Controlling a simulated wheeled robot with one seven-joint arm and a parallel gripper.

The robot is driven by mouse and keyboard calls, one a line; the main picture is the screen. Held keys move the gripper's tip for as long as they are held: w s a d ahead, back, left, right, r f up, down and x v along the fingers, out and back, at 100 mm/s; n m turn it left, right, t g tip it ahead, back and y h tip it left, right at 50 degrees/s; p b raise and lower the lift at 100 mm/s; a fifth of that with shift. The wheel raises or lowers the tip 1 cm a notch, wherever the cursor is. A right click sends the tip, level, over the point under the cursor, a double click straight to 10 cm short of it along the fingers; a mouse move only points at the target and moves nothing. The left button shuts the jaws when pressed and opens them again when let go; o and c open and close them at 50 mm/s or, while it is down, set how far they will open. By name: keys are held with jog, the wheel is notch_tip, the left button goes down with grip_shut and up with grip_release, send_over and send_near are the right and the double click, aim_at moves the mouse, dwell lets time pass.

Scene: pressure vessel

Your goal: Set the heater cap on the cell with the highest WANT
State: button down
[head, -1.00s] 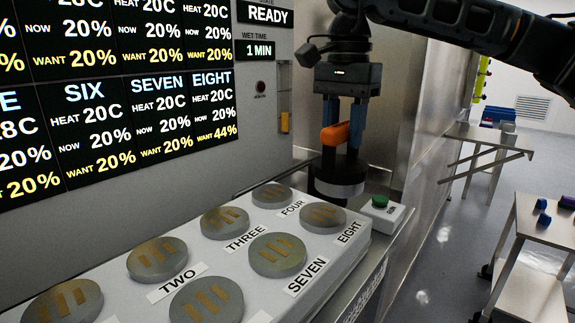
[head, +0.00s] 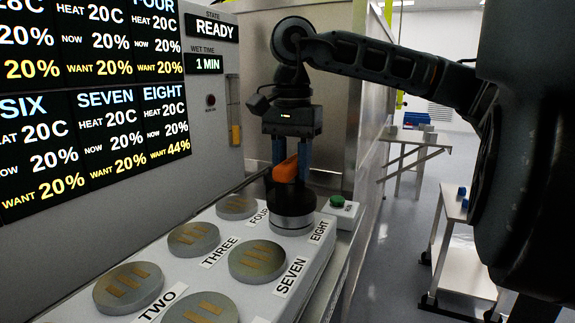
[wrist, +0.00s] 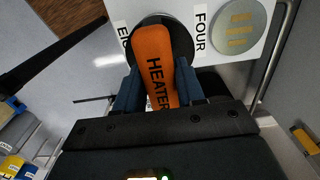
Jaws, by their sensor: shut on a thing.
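The heater cap is a dark disc (head: 292,200) with an orange handle (head: 287,169) marked HEATER, which also shows in the wrist view (wrist: 157,68). My gripper (head: 291,172) is shut on the handle. The cap is upright at cell EIGHT (head: 292,224) and hides most of it; I cannot tell whether it rests on the cell. The panel's EIGHT readout (head: 165,125) shows WANT 44%. The other WANT readings in view are 20%; some readouts are cut off.
Cells SEVEN (head: 257,261), FOUR (head: 237,207), THREE (head: 194,239) and TWO (head: 128,287) stand uncovered on the light block. A green button box (head: 338,205) is just right of the block. Carts stand farther right, with open floor between.

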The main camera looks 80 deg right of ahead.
jog(key=shift+f, duration=0.15)
jog(key=c, duration=0.7)
grip_release()
jog(key=shift+r, duration=0.35)
notch_tip(320, 180, up, 12)
jog(key=shift+f, duration=0.15)
